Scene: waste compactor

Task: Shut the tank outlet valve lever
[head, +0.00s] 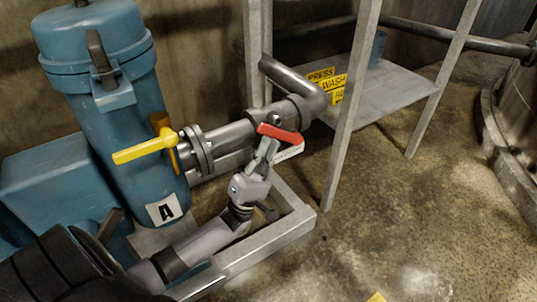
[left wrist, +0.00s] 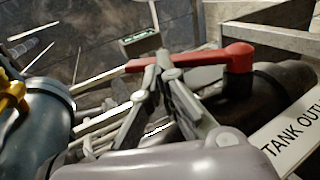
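The tank outlet valve has a red lever (head: 279,133), set on the grey pipe at the centre of the head view. In the left wrist view the lever (left wrist: 212,57) runs across from its hub at right to its free end at left. A white sign (left wrist: 290,128) reading "TANK OUTL" sits beside it. My left gripper (head: 270,146) is at the lever. Its fingertips (left wrist: 164,62) are together and overlap the lever's outer half. I cannot tell whether the lever lies between or just behind them. My right gripper is not in view.
A yellow lever (head: 145,150) sticks out left of the pipe flange, before a blue vessel (head: 125,125) marked A. A metal frame post (head: 350,100) stands close to the right of the red lever. Yellow signs (head: 326,83) hang behind. Concrete floor at right is open.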

